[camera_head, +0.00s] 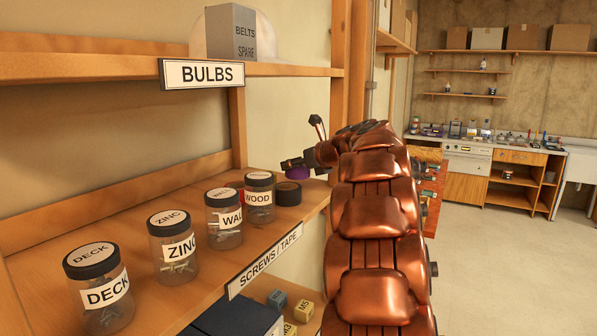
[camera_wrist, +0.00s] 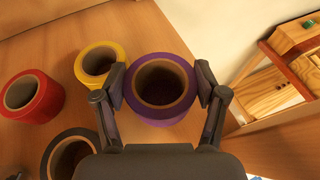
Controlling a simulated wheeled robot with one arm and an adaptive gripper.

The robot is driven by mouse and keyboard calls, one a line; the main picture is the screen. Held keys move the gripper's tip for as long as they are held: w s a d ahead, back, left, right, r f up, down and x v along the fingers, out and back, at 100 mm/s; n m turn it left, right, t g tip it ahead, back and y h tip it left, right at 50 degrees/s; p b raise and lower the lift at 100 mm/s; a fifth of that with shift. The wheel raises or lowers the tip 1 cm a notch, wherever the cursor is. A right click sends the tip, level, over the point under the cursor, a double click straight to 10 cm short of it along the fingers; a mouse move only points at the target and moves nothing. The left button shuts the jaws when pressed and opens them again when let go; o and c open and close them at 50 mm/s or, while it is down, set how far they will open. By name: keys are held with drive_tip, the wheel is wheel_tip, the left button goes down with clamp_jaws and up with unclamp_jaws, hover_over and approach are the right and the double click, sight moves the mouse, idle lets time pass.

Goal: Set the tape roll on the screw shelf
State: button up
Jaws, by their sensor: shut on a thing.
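A purple tape roll (camera_wrist: 160,114) sits between the two fingers of my gripper (camera_wrist: 160,88) in the wrist view, with a finger against each side. In the head view my gripper (camera_head: 298,163) and the purple roll (camera_head: 298,173) show small, just past a black tape roll (camera_head: 288,194). The screw shelf (camera_head: 222,270) is the wooden board labelled "SCREWS / TAPE" (camera_head: 266,259). The purple roll is at the shelf's far end; I cannot tell whether its underside touches the board. My arm hides part of that end.
Jars DECK (camera_head: 98,292), ZINC (camera_head: 173,252), WALL (camera_head: 223,221) and WOOD (camera_head: 259,200) line the shelf. Yellow (camera_wrist: 82,67), red (camera_wrist: 46,104) and black (camera_wrist: 49,157) rolls stand left of the purple one. The BULBS shelf (camera_head: 90,67) is above. A wooden crate-like thing (camera_wrist: 288,75) is at right.

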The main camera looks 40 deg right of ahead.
drive_tip(key=shift+s+f, duration=0.1)
drive_tip(key=shift+f, duration=1.2)
drive_tip(key=o, duration=1.2)
drive_tip(key=shift+f, duration=0.1)
drive_tip(key=b+v, duration=0.2)
drive_tip(key=v, duration=0.9)
drive_tip(key=shift+s+r, duration=0.3)
drive_tip(key=shift+s, duration=0.15)
